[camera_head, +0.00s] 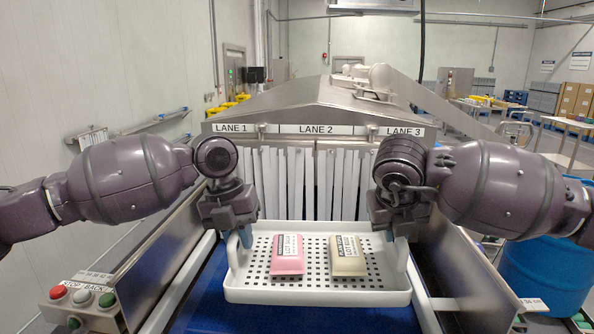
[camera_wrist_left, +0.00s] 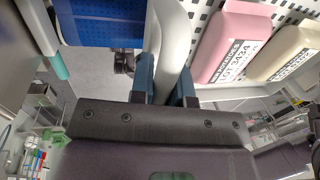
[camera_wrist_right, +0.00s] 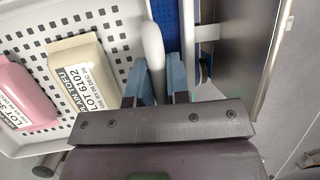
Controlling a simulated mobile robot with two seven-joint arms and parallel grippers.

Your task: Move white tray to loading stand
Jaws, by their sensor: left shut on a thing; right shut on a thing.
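The white tray (camera_head: 318,297) is a perforated tray with raised side handles, in the middle of the head view over the blue conveyor belt. A pink pack (camera_head: 288,255) and a cream pack (camera_head: 347,256) lie in it, both labelled. My left gripper (camera_head: 246,237) is shut on the tray's left handle; in the left wrist view its blue fingers (camera_wrist_left: 165,90) sit on both sides of that handle. My right gripper (camera_head: 391,233) is shut on the right handle, which also shows between the fingers in the right wrist view (camera_wrist_right: 160,82). I cannot tell whether the tray touches the belt.
Behind the tray stands the metal tunnel (camera_head: 310,105) with pale strip curtains (camera_head: 300,182) and lane signs. Metal side walls flank the belt (camera_head: 300,320). A button box (camera_head: 85,308) is at the front left, a blue drum (camera_head: 545,270) at the right.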

